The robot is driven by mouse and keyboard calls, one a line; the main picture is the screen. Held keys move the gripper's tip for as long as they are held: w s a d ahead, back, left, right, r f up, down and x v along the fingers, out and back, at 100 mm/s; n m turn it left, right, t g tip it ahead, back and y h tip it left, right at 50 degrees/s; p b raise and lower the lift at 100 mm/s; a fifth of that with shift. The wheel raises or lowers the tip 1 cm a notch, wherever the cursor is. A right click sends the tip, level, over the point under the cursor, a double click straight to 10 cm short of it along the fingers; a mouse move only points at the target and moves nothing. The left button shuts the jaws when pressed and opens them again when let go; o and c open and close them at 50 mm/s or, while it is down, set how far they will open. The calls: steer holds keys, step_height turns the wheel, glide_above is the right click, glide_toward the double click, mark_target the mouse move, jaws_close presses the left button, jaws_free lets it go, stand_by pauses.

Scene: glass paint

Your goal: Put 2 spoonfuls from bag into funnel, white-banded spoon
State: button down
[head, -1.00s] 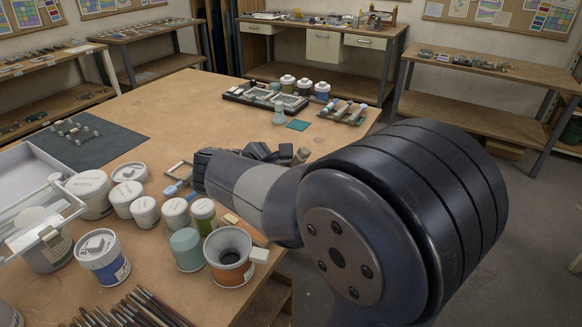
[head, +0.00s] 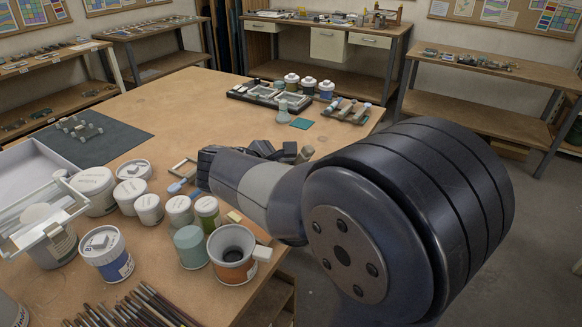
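My arm fills the right half of the head view. The dark parts of my gripper (head: 268,151) show just beyond the grey link, low over the table. The link hides most of it, so its fingers and anything between them cannot be made out. An orange-banded pot (head: 232,256) with a dark funnel-shaped opening and a white side tab stands at the table's front right edge; it looks like the funnel. Several handled tools, perhaps spoons, lie on a small rack (head: 346,112) behind my gripper. I cannot pick out a white band or a bag.
Several lidded tubs, a teal jar (head: 191,246) and a green jar (head: 207,212) crowd the left front. Brushes (head: 135,308) lie at the front edge. A dark tray (head: 262,96) and bottles stand at the back.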

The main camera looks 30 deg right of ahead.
mark_target(301, 157)
steer(key=shift+s+d+r+p, duration=0.15)
steer(key=shift+s+r+p, duration=0.05)
steer(key=shift+r+p, duration=0.35)
steer(key=shift+s+d+r+p, duration=0.15)
steer(key=shift+s+r+p, duration=0.1)
steer(key=shift+r+p, duration=0.25)
steer(key=shift+s+d+r+p, duration=0.2)
steer(key=shift+r+p, duration=0.2)
steer(key=shift+r, duration=0.3)
step_height(301, 157, up, 4)
steer(key=p, duration=0.4)
steer(key=shift+r, duration=0.15)
steer(key=shift+a, duration=0.1)
